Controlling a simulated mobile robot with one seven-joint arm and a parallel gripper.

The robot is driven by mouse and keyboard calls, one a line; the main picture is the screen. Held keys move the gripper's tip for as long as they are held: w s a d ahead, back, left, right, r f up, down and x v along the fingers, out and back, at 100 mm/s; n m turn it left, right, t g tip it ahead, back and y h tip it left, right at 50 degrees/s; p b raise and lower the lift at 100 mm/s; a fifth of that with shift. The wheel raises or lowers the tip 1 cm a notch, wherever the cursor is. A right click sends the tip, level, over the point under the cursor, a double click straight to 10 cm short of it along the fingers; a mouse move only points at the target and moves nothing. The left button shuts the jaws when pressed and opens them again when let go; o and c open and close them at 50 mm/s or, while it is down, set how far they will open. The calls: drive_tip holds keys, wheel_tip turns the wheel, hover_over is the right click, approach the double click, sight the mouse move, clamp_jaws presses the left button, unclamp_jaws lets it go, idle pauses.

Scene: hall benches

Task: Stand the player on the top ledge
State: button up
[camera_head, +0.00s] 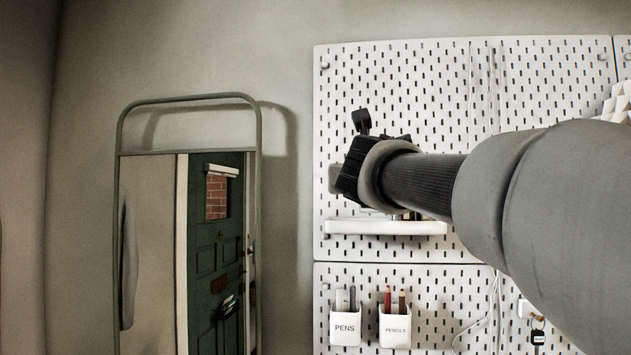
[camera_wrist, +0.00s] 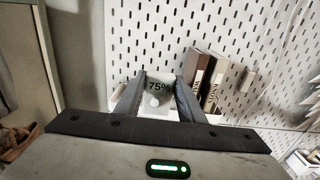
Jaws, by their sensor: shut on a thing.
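The player (camera_wrist: 157,100) is a pale device with a screen reading "75%" and a round button below it. In the wrist view it sits between the two fingers of my gripper (camera_wrist: 159,88), which is shut on it. In the head view my gripper (camera_head: 352,172) is in front of the pegboard, above the left part of the top ledge (camera_head: 385,228), a white shelf. My wrist hides part of the space over the ledge. I cannot tell whether the player's lower end touches the ledge.
Upright books (camera_wrist: 205,75) stand close to the right of my gripper in the wrist view. Below the ledge hang a PENS cup (camera_head: 345,328) and a PENCILS cup (camera_head: 395,330). A tall mirror (camera_head: 150,250) stands left of the pegboard (camera_head: 400,85).

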drive_tip(key=shift+w+d+f+b, duration=0.35)
drive_tip(key=shift+w+f, duration=0.35)
drive_tip(key=shift+w, duration=0.45)
drive_tip(key=shift+w+d+f+b, duration=0.1)
drive_tip(key=shift+w+f+b, duration=0.5)
drive_tip(key=shift+w, duration=0.6)
drive_tip(key=shift+w+d+f+b, duration=0.3)
drive_tip(key=shift+w+f, duration=0.5)
drive_tip(key=shift+w, duration=0.35)
drive_tip(key=o, duration=1.3)
drive_tip(key=shift+c, duration=0.2)
